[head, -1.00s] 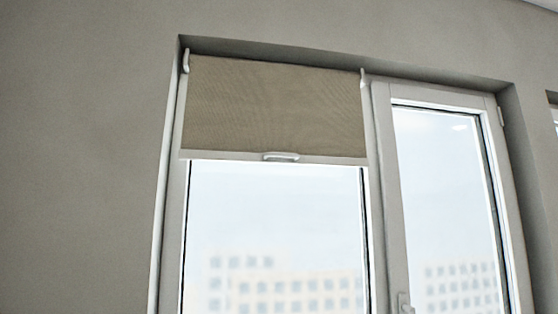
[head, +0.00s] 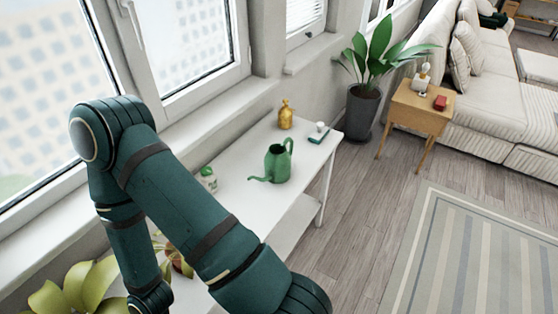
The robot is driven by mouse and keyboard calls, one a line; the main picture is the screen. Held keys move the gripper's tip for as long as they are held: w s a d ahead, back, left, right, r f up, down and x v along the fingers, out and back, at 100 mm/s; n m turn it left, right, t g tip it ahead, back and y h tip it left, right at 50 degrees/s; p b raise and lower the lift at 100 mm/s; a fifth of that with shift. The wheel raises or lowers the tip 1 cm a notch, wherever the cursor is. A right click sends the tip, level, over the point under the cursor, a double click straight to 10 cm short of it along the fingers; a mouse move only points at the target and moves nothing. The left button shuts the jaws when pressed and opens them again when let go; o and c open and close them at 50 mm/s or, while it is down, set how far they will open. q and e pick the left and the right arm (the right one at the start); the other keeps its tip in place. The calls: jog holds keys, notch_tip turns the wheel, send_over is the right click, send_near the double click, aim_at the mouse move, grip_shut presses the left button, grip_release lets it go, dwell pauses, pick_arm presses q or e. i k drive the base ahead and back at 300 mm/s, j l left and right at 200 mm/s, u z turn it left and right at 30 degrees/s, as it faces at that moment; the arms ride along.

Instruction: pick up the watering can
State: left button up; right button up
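The green watering can (head: 278,165) stands upright on a white table (head: 245,168) below the window. Its spout points left and its handle is on the right. My dark green left arm comes in from the left and crosses in front of the table's near part, short of the can. Neither gripper shows in the head view.
A gold bottle (head: 285,115), a small teal-and-white item (head: 319,133) and a green-and-white container (head: 208,179) stand around the can. Yellow-green leaves (head: 75,288) are at lower left. A potted plant (head: 366,110) and wooden side table (head: 420,108) stand beyond.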

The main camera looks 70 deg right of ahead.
aim_at(277, 162)
jog(key=k+l+z, duration=0.4)
jog(key=z, duration=1.6)
jog(key=u, duration=2)
jog(key=l+z, duration=0.3)
jog(key=i+l+z, duration=0.1)
jog(key=l+z, duration=0.15)
jog(key=l, duration=0.25)
jog(key=l+z, duration=0.3)
jog(key=i+l+z, duration=0.3)
jog(key=l, duration=0.15)
jog(key=k+l, duration=0.05)
jog(key=k, duration=0.05)
